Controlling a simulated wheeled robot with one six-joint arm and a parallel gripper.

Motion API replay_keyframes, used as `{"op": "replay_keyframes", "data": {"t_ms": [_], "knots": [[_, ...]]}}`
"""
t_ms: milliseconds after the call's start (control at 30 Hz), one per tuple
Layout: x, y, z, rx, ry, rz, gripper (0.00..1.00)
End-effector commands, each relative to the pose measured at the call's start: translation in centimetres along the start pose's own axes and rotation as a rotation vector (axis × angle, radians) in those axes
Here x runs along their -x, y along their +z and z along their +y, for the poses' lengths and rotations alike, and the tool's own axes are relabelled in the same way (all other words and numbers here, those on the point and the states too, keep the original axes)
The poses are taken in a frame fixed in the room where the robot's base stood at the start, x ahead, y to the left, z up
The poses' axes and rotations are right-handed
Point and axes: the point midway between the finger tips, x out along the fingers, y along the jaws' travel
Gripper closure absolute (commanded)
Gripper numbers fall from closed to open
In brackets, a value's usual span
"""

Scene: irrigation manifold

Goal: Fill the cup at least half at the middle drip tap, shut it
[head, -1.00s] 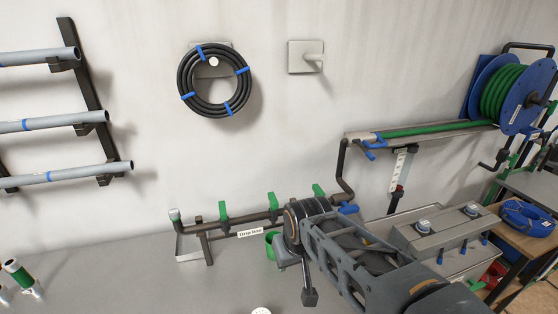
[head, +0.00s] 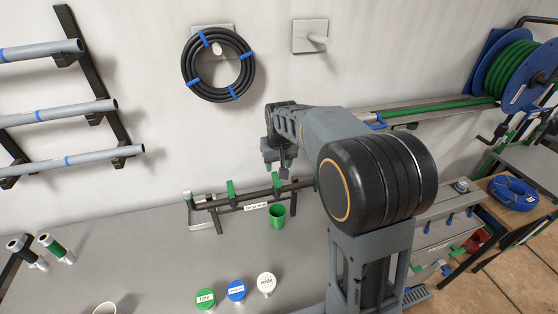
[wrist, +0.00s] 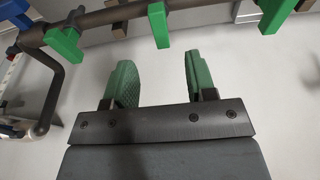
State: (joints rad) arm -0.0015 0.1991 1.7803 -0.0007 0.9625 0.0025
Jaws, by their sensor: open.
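The green cup (head: 278,217) stands upright on the counter, roughly below and in front of the middle drip tap (head: 277,182). I cannot see its water level. The drip line pipe (head: 238,203) carries green taps; the left tap (head: 231,190) shows, and the right one is hidden behind my arm. My gripper (head: 277,160) is raised above the middle tap, open and empty. In the wrist view my gripper (wrist: 160,80) has its green fingers apart, with the middle tap (wrist: 157,25) just beyond them. I cannot tell whether water runs.
A grey tray (head: 206,222) sits under the pipe's left end. A hose coil (head: 218,65) hangs on the wall.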

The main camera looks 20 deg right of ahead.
Motion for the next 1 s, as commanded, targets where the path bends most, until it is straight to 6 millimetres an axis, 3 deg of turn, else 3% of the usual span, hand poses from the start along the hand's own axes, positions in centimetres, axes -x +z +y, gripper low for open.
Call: {"op": "replay_keyframes", "data": {"t_ms": [100, 500, 1000], "knots": [[-2.0, 0.1, 0.0, 0.001, 0.000, -0.001, 0.49], [-6.5, 0.1, -0.1, 0.001, 0.000, -0.001, 0.49], [-8.6, 0.0, 0.0, 0.001, 0.000, 0.000, 0.49]]}}
